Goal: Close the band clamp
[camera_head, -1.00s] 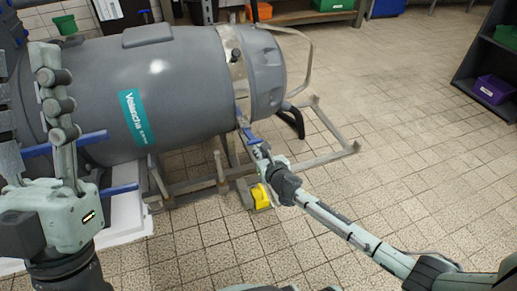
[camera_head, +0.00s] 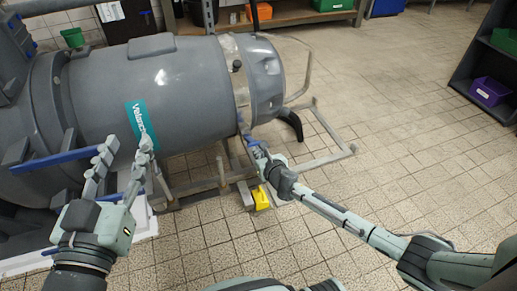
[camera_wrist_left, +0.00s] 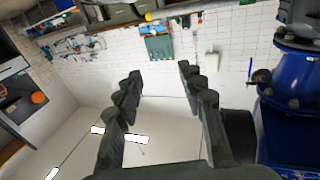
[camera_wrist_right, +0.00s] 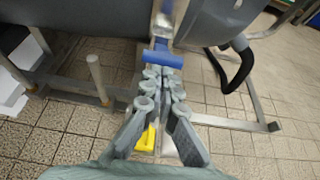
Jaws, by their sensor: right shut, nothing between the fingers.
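The band clamp (camera_head: 235,66) is a pale metal band around the right end of the grey tank (camera_head: 190,75), with a dark knob at its upper part. Its blue lever (camera_head: 243,125) hangs at the band's lower side. In the right wrist view the lever's end is a blue crossbar (camera_wrist_right: 166,59). My right gripper (camera_wrist_right: 163,76) is shut and empty, its tips just below the crossbar; I cannot tell whether they touch it. It also shows in the head view (camera_head: 256,148). My left gripper (camera_head: 127,152) is open and empty in front of the tank's left part.
A metal frame (camera_head: 330,157) runs under the tank. A yellow object (camera_head: 261,199) lies on the floor below my right gripper. A blue bar (camera_head: 50,161) crosses the tank's left side near my left gripper.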

